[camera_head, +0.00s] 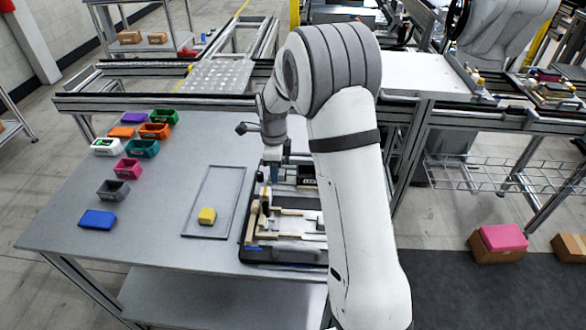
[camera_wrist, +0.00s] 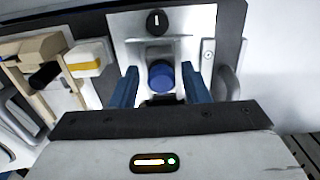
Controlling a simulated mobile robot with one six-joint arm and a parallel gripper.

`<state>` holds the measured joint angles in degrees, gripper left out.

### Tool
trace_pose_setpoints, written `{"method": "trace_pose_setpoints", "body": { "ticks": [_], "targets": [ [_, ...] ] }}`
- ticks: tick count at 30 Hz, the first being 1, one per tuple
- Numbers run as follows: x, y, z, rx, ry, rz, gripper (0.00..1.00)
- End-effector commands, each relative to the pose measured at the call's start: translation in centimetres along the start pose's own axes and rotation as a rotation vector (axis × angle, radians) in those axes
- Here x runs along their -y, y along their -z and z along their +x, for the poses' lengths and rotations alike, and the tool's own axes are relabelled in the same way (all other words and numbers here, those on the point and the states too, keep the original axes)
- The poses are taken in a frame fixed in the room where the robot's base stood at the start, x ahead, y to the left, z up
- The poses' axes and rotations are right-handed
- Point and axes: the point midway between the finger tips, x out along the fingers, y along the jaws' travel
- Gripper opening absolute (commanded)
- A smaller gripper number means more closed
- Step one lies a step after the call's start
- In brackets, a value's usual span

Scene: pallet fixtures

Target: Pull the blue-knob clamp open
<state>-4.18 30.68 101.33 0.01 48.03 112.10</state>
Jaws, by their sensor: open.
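The blue knob (camera_wrist: 161,75) of the clamp shows in the middle of the wrist view, in front of a grey metal plate (camera_wrist: 188,22) with a round black dial (camera_wrist: 156,22). My gripper (camera_wrist: 161,88) is open, with one blue finger on each side of the knob. Gaps show between the fingers and the knob. In the head view my gripper (camera_head: 273,172) points down over the far left part of the dark fixture pallet (camera_head: 285,256). The knob is not clear there, and my arm covers the pallet's right side.
A grey tray (camera_head: 232,178) with a yellow block (camera_head: 207,215) lies left of the pallet. In the wrist view, wooden-coloured fixture parts (camera_wrist: 40,48) stand left of the knob.

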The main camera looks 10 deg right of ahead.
Motion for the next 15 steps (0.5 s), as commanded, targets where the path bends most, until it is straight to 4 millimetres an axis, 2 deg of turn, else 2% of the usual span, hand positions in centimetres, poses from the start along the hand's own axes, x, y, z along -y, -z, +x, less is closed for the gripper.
{"method": "trace_pose_setpoints", "body": {
  "ticks": [15],
  "targets": [
    [0.0, 0.0, -4.5, 0.001, 0.002, 0.000, 0.42]
  ]
}}
